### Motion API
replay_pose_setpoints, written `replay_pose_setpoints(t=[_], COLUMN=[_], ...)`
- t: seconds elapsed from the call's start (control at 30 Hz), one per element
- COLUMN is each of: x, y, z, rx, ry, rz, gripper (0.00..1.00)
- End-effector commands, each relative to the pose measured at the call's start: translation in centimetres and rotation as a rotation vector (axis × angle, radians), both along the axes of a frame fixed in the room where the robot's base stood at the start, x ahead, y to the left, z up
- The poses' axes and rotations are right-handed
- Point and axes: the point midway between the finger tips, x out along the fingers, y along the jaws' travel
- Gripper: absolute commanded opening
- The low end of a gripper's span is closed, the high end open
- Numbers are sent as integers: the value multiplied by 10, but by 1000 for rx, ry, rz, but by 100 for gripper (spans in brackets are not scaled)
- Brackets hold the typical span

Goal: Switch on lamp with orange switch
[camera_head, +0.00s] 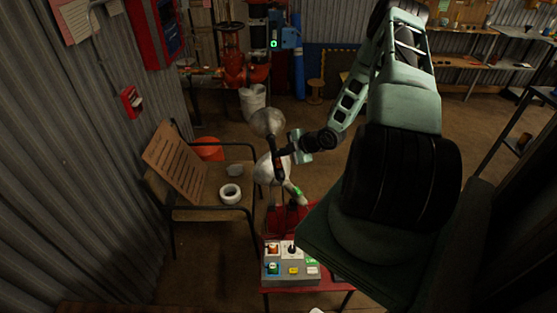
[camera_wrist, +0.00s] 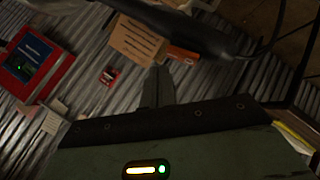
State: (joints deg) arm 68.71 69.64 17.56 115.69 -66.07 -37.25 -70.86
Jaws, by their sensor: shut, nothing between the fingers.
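A grey control box (camera_head: 291,269) stands on a small red table (camera_head: 285,292) at the bottom centre of the head view. An orange-red switch (camera_head: 272,248) is at its back left, beside a dark lever (camera_head: 292,249). Green, yellow and white controls sit along its front. Which part is the lamp I cannot tell. My arm reaches in from the right. My gripper shows in the wrist view (camera_wrist: 160,72) with its fingers together and nothing between them. In the head view the arm's end is above and behind the box, apart from it; the fingertips are unclear there.
A corrugated wall (camera_head: 60,170) lines the left. Red pipework (camera_head: 240,70) and a white bucket (camera_head: 253,100) are behind. Open floor lies beyond the chair.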

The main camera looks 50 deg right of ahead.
Motion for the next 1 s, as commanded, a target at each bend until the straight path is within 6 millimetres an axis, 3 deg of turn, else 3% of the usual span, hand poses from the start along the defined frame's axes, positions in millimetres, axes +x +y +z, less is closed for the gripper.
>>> replay_pose_setpoints(t=[1.0], x=[1], y=[-1], z=[-8], rx=[0], ry=[0], rz=[0], gripper=[0])
